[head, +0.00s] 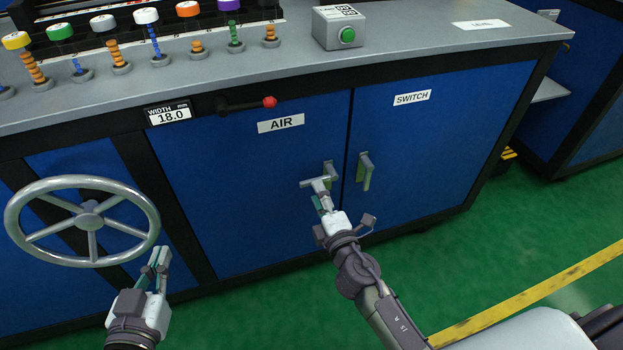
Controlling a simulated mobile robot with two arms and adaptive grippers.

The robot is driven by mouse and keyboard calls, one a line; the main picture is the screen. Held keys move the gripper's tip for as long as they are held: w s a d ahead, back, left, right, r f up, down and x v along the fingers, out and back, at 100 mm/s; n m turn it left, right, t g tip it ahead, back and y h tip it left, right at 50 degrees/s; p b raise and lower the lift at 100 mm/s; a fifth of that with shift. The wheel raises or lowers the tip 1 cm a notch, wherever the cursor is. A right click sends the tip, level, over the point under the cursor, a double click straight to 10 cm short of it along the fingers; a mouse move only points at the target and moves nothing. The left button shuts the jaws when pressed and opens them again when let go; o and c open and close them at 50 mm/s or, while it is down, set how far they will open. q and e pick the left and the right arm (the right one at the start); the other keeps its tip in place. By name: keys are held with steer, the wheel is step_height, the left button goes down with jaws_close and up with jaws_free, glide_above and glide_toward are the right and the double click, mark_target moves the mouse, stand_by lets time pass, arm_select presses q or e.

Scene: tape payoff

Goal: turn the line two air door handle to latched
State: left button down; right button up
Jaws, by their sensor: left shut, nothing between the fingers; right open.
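The air door handle (312,184) is a light grey lever on the blue door labelled AIR (281,123), near that door's right edge. The lever lies roughly level, pointing left from its greenish mount. My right gripper (322,198) is open, with its fingertips just below the lever; I cannot tell whether they touch it. My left gripper (157,258) is shut and empty, in front of the cabinet at the lower left, beside the handwheel's lower right rim.
The SWITCH door's handle (363,171) stands upright close to the right. A grey handwheel (91,220) fills the left. A red-knobbed lever (268,102) projects above the AIR door. The worktop (420,46) carries coloured spools and a green-button box (341,28). Green floor is open at right.

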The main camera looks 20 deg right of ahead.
mark_target(313, 180)
steer(key=w, duration=0.5)
steer(key=shift+a, duration=0.1)
jaws_close()
